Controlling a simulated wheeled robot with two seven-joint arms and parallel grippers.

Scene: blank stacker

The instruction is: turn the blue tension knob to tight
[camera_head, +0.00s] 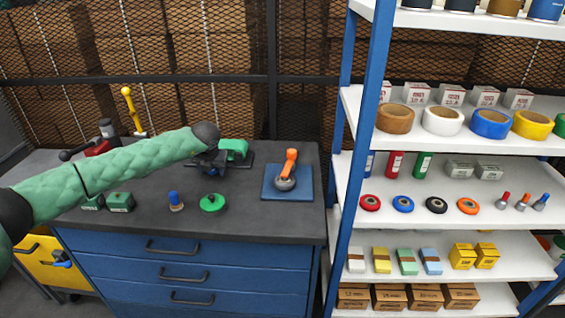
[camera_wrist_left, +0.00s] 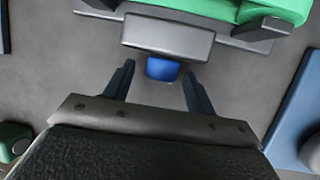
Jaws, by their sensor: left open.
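The blue tension knob (camera_wrist_left: 162,69) sticks out from the front of a grey block (camera_wrist_left: 168,38) on a green machine (camera_wrist_left: 215,8) in the left wrist view. The green machine (camera_head: 234,148) also shows in the head view, on the dark bench top; there the knob cannot be told apart from my gripper. My left gripper (camera_wrist_left: 158,72) is open, with one finger on each side of the knob in the picture. Gaps show between the fingers and the knob. In the head view my left gripper (camera_head: 210,166) is at the machine's front left. My right gripper is out of view.
On the bench, a blue-topped piece (camera_head: 176,201) and a green round part (camera_head: 212,202) stand in front of the machine. A stocked shelf rack (camera_head: 430,240) stands right.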

